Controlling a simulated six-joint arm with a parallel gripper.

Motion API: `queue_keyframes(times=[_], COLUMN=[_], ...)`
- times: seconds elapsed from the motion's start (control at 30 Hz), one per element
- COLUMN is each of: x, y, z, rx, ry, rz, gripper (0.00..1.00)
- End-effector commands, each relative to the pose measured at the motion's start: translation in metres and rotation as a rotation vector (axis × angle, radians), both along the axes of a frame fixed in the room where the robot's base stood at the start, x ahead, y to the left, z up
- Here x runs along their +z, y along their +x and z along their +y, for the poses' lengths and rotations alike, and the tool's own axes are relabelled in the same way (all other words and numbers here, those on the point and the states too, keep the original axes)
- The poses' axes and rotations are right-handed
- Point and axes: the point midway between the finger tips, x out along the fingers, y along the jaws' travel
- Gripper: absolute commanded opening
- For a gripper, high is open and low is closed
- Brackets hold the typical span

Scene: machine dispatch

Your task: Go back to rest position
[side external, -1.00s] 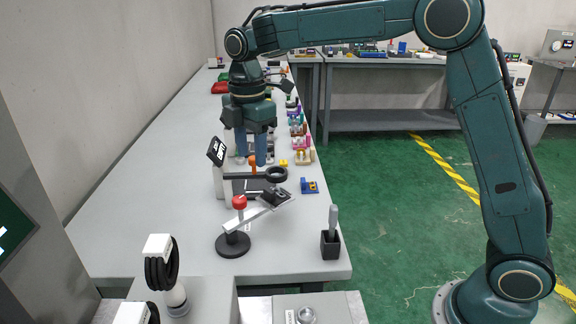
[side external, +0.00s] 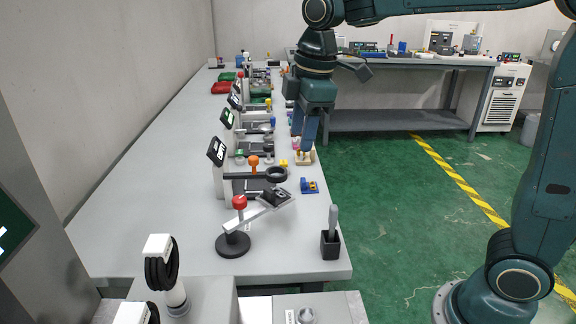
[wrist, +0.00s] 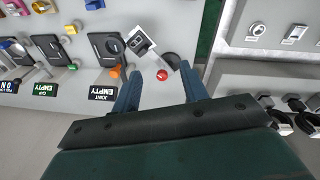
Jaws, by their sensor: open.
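My gripper (side external: 307,140) hangs downward over the right edge of the long grey table (side external: 150,210) in the side external view. Its two blue fingers are apart and nothing is between them. In the wrist view my gripper (wrist: 160,88) shows the same open fingers, with the table below. The red knob (wrist: 162,75) of the black-based stand shows between the fingers from above, well apart from them. That stand (side external: 233,240) is at the table's near end in the side external view, with a tilted silver plate.
A row of stations with small displays (side external: 216,151) runs along the table. A black cup (side external: 331,244) with a grey-handled tool stands at the near right edge. A blue and yellow piece (side external: 309,186) sits near that edge.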

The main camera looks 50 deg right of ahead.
Motion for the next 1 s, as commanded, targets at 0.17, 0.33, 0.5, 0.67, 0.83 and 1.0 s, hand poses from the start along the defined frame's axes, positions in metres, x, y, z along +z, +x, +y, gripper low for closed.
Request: queue_keyframes(times=[0.17, 0.33, 0.5, 0.67, 0.83, 1.0], x=[0.009, 0.011, 0.007, -0.001, -0.014, -0.027], y=[-0.038, -0.074, -0.108, -0.139, -0.171, -0.193], z=[-0.012, -0.021, -0.029, -0.035, -0.040, -0.043], rx=[-0.164, -0.318, -0.474, -0.616, -0.765, -0.880], ry=[0.035, 0.074, 0.119, 0.167, 0.223, 0.274], rz=[-0.055, -0.102, -0.151, -0.195, -0.238, -0.271], gripper=[0.44, 0.44, 0.44, 0.44, 0.44, 0.44])
